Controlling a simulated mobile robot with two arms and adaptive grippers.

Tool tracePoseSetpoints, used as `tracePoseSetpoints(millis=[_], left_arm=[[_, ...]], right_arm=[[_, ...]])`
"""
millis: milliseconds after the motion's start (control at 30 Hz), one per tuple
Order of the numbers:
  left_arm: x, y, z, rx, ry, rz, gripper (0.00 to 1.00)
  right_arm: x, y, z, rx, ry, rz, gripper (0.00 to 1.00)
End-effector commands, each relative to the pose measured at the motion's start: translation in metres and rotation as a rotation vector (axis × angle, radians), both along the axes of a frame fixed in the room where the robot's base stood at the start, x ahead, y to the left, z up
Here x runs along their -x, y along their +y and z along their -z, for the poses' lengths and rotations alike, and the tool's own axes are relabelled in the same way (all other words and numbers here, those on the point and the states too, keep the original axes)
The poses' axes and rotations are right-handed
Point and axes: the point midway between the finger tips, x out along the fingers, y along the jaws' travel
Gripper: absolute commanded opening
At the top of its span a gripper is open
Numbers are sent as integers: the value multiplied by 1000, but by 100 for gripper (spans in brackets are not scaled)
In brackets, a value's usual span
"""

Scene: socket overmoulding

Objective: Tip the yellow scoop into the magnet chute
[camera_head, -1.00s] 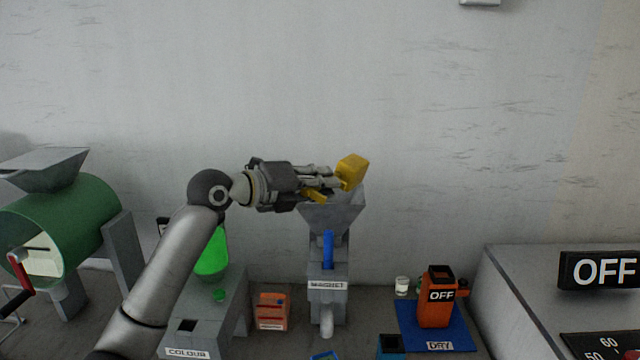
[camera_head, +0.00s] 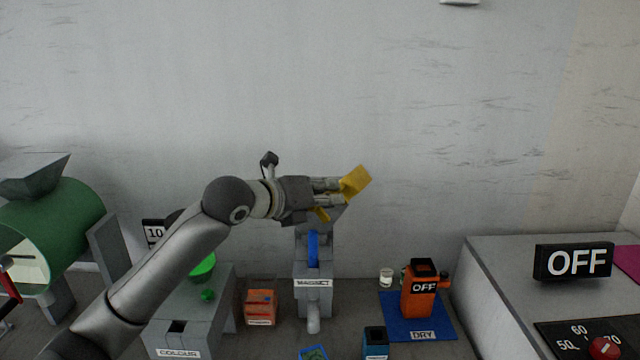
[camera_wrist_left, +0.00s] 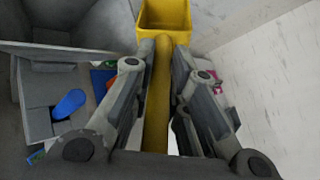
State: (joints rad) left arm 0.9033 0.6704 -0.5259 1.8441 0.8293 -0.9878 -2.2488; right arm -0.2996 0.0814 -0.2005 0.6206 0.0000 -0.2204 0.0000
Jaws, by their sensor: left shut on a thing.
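The yellow scoop (camera_head: 356,181) is tilted above the grey hopper of the magnet chute in the head view. My left gripper (camera_head: 330,190) is shut on the scoop's handle, and the handle (camera_wrist_left: 157,95) runs between the fingers in the left wrist view. The scoop's cup (camera_wrist_left: 165,17) shows no visible contents there. The magnet chute (camera_head: 313,270) bears a MAGNET label and a blue part; its hopper is largely hidden behind my gripper. The hopper (camera_wrist_left: 75,25) also shows at upper left in the left wrist view. My right gripper is not in view.
An orange box (camera_head: 261,307) stands left of the chute, beside the grey COLOUR stand (camera_head: 190,325). To the right are a dark blue bin (camera_head: 375,342), a white cup (camera_head: 386,277) and an orange OFF container (camera_head: 420,295) on a blue DRY mat (camera_head: 440,325). A green drum machine (camera_head: 55,235) is at left.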

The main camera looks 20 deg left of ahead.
Motion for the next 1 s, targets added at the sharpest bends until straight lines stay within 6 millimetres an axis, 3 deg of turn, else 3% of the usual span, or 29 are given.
tracePoseSetpoints(millis=[67, 467, 1000], left_arm=[[1, -5, -4, -55, -16, 1, 0], [2, -8, -1, -103, -26, 0, 0], [10, -40, -21, -567, -141, 3, 0]], right_arm=[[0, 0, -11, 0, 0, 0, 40], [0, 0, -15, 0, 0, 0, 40], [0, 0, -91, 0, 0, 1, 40]])
